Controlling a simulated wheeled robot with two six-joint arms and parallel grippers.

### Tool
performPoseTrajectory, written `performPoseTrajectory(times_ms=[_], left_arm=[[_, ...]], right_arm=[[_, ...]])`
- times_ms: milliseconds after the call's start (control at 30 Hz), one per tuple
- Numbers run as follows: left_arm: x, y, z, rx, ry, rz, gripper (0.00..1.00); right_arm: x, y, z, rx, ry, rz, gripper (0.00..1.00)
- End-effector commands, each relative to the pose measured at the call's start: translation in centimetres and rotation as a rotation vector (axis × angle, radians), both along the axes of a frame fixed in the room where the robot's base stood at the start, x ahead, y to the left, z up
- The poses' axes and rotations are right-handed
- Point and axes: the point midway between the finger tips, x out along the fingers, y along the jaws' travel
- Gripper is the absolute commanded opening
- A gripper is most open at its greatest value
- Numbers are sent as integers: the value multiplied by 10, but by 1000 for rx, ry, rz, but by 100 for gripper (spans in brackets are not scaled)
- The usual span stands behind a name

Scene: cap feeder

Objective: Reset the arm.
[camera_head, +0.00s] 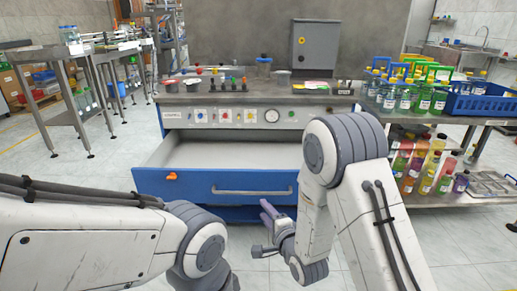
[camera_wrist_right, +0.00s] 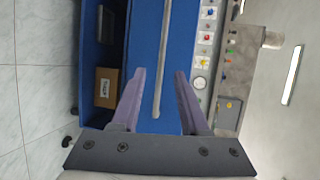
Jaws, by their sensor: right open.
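My right gripper (camera_head: 270,215) is low in front of the blue drawer front (camera_head: 200,185) in the head view, partly hidden by my right arm.
The feeder's control panel (camera_head: 245,116) has several buttons and a gauge. A side table at right holds bottles (camera_head: 405,97) and a blue basket (camera_head: 480,102), with more bottles (camera_head: 425,165) below. A cardboard box (camera_wrist_right: 107,88) sits in the cabinet beneath the drawer. Metal tables stand at left.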

Motion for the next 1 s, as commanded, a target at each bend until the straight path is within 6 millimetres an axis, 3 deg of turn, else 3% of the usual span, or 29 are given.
performPoseTrajectory(times_ms=[167,367,533,700,1000], left_arm=[[0,0,0,0,0,0,50],[0,0,0,0,0,0,50],[0,0,0,0,0,0,50],[0,0,0,0,0,0,50],[0,0,0,0,0,0,50]], right_arm=[[-13,19,7,-235,64,85,45],[-63,38,14,-653,187,316,45],[-129,40,23,-968,273,596,45],[-205,30,36,-1205,325,928,45],[-311,-3,60,-1413,327,1433,45]])
